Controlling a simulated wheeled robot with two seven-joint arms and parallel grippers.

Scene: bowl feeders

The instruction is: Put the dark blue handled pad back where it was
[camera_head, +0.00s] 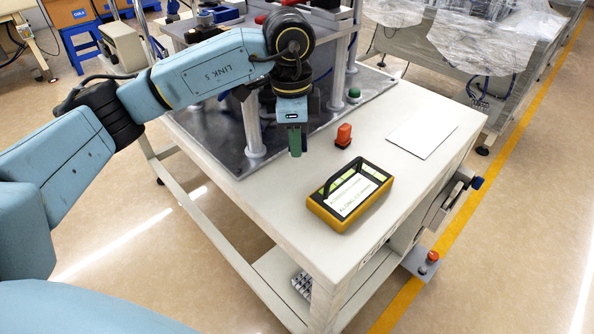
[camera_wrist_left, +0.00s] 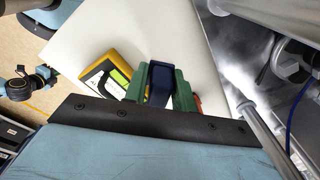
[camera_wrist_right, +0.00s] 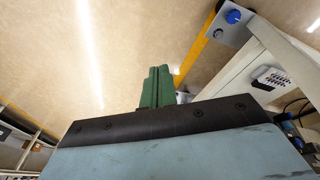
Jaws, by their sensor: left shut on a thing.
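The dark blue handled pad (camera_wrist_left: 160,84) is held between the green fingers of my left gripper (camera_wrist_left: 160,88) in the left wrist view. In the head view my left gripper (camera_head: 295,145) points down above the white table, beside a metal post; the pad is hidden there behind the fingers. My right gripper (camera_wrist_right: 157,88) shows in the right wrist view with its green fingers together and nothing seen between them. It is over open floor, away from the table top.
On the white table (camera_head: 270,205) are a yellow device with a screen (camera_head: 350,194), an orange-red block (camera_head: 344,136) and a white sheet (camera_head: 422,135). A dark metal plate (camera_head: 215,125) with posts and a green button (camera_head: 354,94) lies behind. The table's front left is clear.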

